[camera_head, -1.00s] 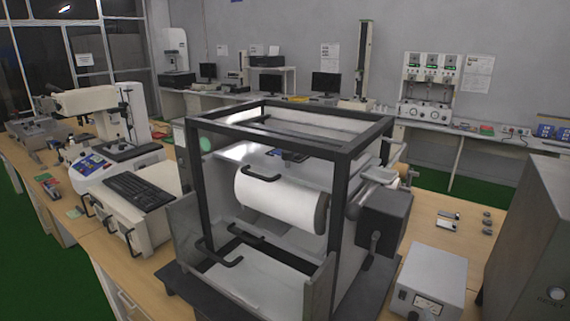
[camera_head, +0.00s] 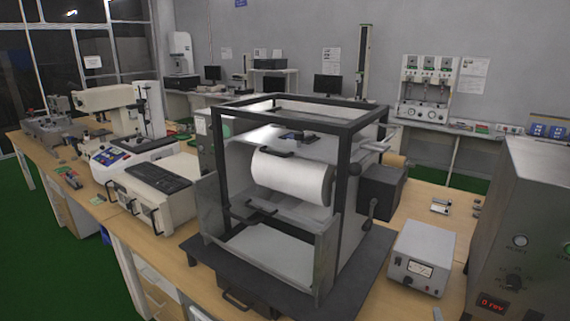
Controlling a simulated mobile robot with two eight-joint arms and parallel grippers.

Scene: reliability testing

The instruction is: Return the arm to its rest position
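Neither of my grippers nor my arms shows in the head view. The nearest large thing is a machine with a black open frame (camera_head: 345,165) and a white roller (camera_head: 290,178) inside it. It stands on a dark base plate (camera_head: 365,270) on the wooden bench. Its grey lower front panel (camera_head: 326,255) stands below the roller. Nothing of mine is seen touching it.
A grey metal cabinet (camera_head: 530,220) with a red display stands close at the right. A small meter box (camera_head: 421,256) sits beside it. Green floor (camera_head: 45,245) is open at lower left.

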